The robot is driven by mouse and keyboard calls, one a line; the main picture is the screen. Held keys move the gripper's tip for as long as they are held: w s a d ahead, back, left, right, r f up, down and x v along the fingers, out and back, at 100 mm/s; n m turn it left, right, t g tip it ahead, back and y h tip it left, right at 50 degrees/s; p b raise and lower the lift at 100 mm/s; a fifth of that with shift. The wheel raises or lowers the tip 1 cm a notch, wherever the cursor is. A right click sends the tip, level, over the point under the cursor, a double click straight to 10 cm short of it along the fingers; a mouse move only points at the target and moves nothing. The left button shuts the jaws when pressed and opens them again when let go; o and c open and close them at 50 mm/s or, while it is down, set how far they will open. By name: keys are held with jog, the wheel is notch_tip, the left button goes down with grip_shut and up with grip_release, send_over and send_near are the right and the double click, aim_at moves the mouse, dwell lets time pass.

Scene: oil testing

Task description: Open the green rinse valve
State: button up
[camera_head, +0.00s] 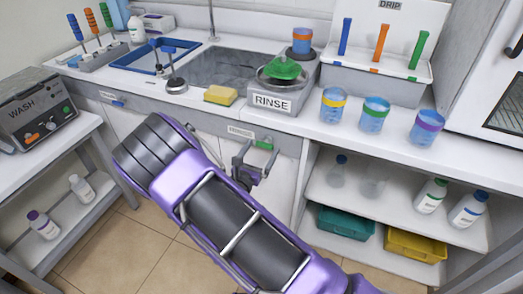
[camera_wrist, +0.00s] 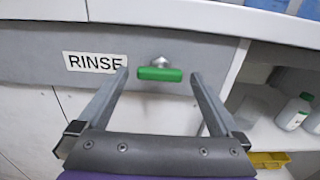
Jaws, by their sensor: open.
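The green rinse valve handle (camera_wrist: 160,74) lies horizontal on a short metallic stem on the grey panel below the counter. A RINSE label (camera_wrist: 95,62) is left of it. In the head view the handle (camera_head: 263,144) shows just beyond my gripper (camera_head: 250,162). In the wrist view my gripper (camera_wrist: 160,76) is open, with a fingertip on each side of the handle. A gap shows between each finger and the handle's ends. I cannot tell how far the fingertips are from the panel in depth.
Above on the counter stand a RINSE box (camera_head: 272,103) with a green item on top, a yellow sponge (camera_head: 220,95), a sink (camera_head: 235,68) and banded cups (camera_head: 373,113). Open shelves (camera_head: 375,205) with bottles and bins are to the right. A WASH machine (camera_head: 38,108) is left.

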jog(key=shift+w+d, duration=0.1)
jog(key=shift+w, duration=0.15)
jog(key=c, duration=1.3)
